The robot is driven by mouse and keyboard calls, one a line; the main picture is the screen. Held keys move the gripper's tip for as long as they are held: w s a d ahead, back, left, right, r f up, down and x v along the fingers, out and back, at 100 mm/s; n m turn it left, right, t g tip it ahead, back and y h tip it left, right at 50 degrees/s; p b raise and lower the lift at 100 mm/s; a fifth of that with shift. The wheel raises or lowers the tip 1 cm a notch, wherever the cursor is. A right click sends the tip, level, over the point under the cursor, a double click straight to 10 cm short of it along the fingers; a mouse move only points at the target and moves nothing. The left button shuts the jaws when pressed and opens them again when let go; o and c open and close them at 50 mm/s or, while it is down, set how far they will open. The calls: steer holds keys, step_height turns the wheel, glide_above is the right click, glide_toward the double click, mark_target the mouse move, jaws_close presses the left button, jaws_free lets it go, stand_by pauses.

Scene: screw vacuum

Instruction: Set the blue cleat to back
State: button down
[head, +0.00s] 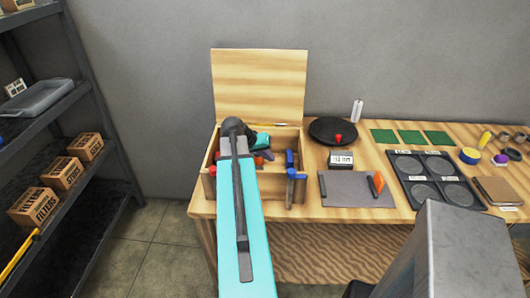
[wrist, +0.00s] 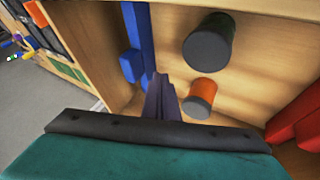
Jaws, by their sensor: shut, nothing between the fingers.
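The blue cleat (wrist: 143,42) shows in the wrist view as an upright blue bar against the wooden wall of the box, left of the middle. In the head view, blue parts (head: 290,158) stand at the right side of the open wooden box (head: 301,143). My gripper (wrist: 160,82) shows dark fingers held together and empty. In the wrist view their tips appear close beside the lower end of the blue bar; I cannot tell whether they touch it. In the head view my arm hides much of the box and the fingers are not clear.
In the wrist view, a dark-ended green cylinder (wrist: 209,42) and an orange one (wrist: 201,97) lie right of my fingers, with a red bar (wrist: 295,115) farther right. In the head view, a black plate (head: 325,128), grey board (head: 345,190) and black tray (head: 433,175) occupy the table.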

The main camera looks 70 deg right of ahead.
mark_target(290, 165)
steer(key=shift+s+d+f+p, duration=0.2)
steer(key=shift+s+d+p, duration=0.15)
steer(key=shift+s, duration=0.25)
steer(key=shift+s+d+f+p, duration=0.15)
steer(key=shift+s+d+p, duration=0.15)
steer(key=shift+s, duration=0.25)
steer(key=shift+s+d+f+p, duration=0.1)
steer(key=shift+s+d+p, duration=0.1)
steer(key=shift+s, duration=0.25)
steer(key=shift+s+d+p, duration=0.15)
steer(key=shift+s, duration=0.3)
